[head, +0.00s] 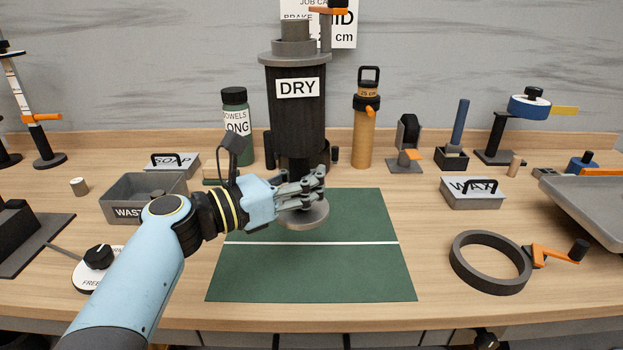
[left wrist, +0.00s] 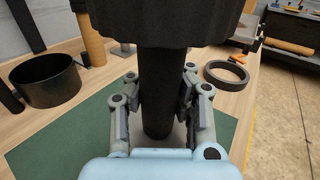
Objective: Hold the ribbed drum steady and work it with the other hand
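The ribbed drum (head: 297,122) is a dark upright cylinder with a DRY label, towards the back of the table. A narrower black stem joins it to a round grey base (head: 307,218) on the green mat (head: 330,272). In the left wrist view the drum's underside (left wrist: 165,18) hangs over the stem (left wrist: 158,105). My left gripper (head: 318,185) reaches in from the left below the drum. In the left wrist view its fingers (left wrist: 160,88) flank the stem, very close on both sides; firm contact is unclear. My right gripper is not seen.
An orange-handled crank (head: 330,11) stands at the drum's top. A green bottle (head: 236,125) and an orange bottle (head: 363,135) flank it. A WASTE bin (head: 125,208) is left. A dark ring with a crank (head: 489,263) lies right. The mat's front is clear.

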